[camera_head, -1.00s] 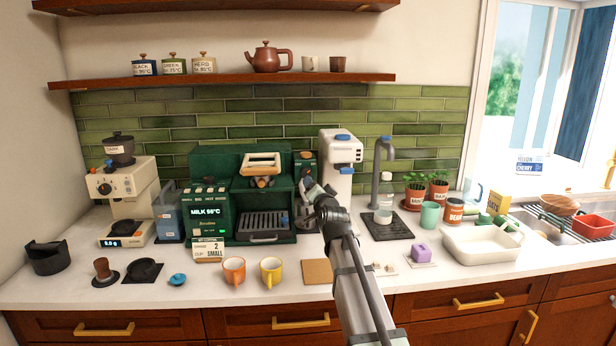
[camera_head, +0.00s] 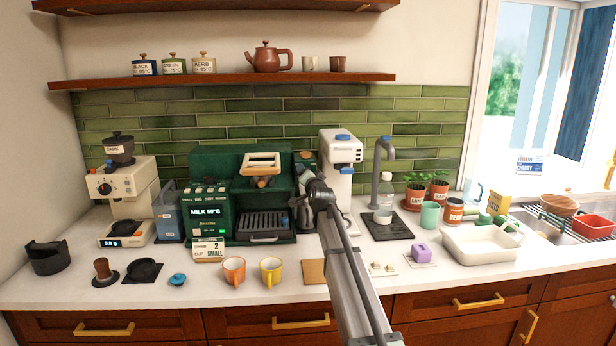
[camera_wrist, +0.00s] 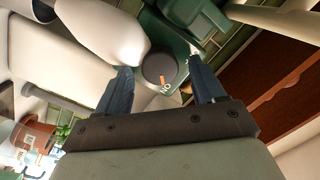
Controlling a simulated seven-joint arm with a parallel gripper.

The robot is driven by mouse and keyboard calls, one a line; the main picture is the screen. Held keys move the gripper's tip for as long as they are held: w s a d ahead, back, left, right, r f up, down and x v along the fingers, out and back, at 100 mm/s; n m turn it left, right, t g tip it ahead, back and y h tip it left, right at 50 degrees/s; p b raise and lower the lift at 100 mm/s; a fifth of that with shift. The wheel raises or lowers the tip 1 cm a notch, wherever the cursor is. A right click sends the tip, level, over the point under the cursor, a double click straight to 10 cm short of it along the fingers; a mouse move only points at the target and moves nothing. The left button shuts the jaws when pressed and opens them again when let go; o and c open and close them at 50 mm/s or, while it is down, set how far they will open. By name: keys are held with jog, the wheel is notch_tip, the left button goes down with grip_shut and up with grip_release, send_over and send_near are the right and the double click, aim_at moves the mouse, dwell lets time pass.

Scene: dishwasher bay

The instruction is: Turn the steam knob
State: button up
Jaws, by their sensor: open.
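The steam knob (camera_wrist: 160,68) is a dark round dial with an orange mark, seen in the wrist view on the green coffee machine. In the head view my arm and gripper hide it. The green coffee machine (camera_head: 215,165) stands on the counter against the tiled wall. My gripper (camera_wrist: 163,88) is open in the wrist view, with one dark blue finger on each side of the knob. I cannot tell whether either finger touches it. In the head view my gripper is at the machine's right side.
A white grinder-like appliance (camera_head: 340,165) stands close to the right of my gripper. An orange mug (camera_head: 233,271) and a yellow mug (camera_head: 271,271) stand in front of the machine. A brown square mat (camera_head: 314,272) lies left of my forearm. The shelf (camera_head: 220,81) is above.

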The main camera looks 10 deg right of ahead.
jog(key=shift+w, duration=0.2)
jog(key=shift+c, duration=0.3)
jog(key=c, duration=1)
jog(key=shift+a+r+n+g+h, duration=0.15)
jog(key=shift+n+h, duration=0.1)
jog(key=shift+n, duration=2.6)
jog(key=shift+a+f+n+g+h, duration=0.1)
jog(key=shift+n+g+h, duration=0.15)
jog(key=shift+n, duration=2.55)
jog(key=shift+a+r+n+g+h, duration=0.1)
jog(key=shift+n+h, duration=0.2)
jog(key=shift+n, duration=2.55)
